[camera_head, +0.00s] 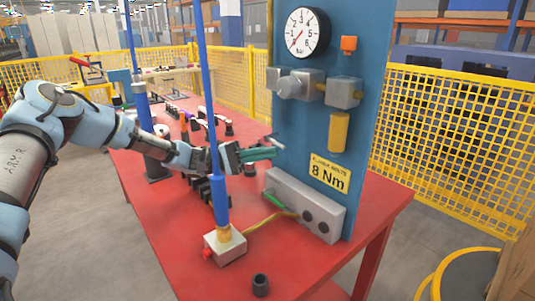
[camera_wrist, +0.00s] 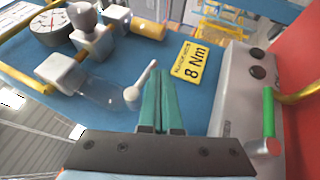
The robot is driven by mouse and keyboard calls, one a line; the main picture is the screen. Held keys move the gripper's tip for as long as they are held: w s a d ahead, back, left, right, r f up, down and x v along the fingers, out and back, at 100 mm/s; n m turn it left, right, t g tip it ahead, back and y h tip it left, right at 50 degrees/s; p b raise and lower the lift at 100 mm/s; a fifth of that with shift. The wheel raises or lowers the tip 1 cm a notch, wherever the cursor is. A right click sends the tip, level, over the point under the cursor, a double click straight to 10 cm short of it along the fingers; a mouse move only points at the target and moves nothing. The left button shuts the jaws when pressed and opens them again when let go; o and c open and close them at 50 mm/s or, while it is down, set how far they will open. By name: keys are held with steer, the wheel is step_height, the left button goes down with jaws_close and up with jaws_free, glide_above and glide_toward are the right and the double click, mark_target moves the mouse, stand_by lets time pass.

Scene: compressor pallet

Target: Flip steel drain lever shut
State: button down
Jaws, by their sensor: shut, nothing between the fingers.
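The drain lever is a short pale steel lever (camera_wrist: 142,84) with a rounded tip, below a clear bowl (camera_wrist: 98,88) on the blue panel. In the wrist view it slants up and to the right, its tip close to the left side of my fingertips. In the head view the lever (camera_head: 277,143) shows as a small pale bar just above the fingers. My gripper (camera_head: 276,153) is shut and empty, its green fingers pointing at the panel; they also show in the wrist view (camera_wrist: 160,74). I cannot tell whether fingers and lever touch.
The blue panel (camera_head: 350,70) carries a gauge (camera_head: 307,32), grey fittings (camera_head: 344,93) and a yellow torque label (camera_head: 329,174). Below is a grey box with a green handle (camera_wrist: 268,112). A blue pole (camera_head: 209,90) stands before my arm on the red table (camera_head: 170,262).

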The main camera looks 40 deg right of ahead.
steer(key=b+v, duration=0.3)
steer(key=v, duration=0.7)
steer(key=shift+w, duration=0.25)
steer(key=shift+a, duration=0.1)
steer(key=a+f+n+t+y, duration=0.1)
steer(key=a+f+t, duration=0.1)
steer(key=a+t, duration=0.1)
steer(key=s+a+f+n+t+y+p, duration=0.1)
steer(key=a+f+n+t+y, duration=0.1)
steer(key=a, duration=0.4)
steer(key=a+f+n+t+y+p, duration=0.1)
steer(key=a+f+n+t+y, duration=0.1)
steer(key=a+t, duration=0.3)
steer(key=shift+s+a+f, duration=0.1)
steer(key=shift+s+f, duration=0.2)
steer(key=shift+f, duration=0.05)
steer(key=a+r+n+t+y+p, duration=0.1)
steer(key=a+t, duration=0.4)
steer(key=a, duration=0.9)
steer(key=w+a+r+n+t+y+p, duration=0.1)
steer(key=a+r+n+t+y, duration=0.2)
steer(key=a, duration=1.2)
step_height(320, 180, up, 2)
steer(key=n+t, duration=0.1)
steer(key=t, duration=0.2)
steer(key=shift+w+p, duration=0.25)
steer(key=shift+p, duration=0.1)
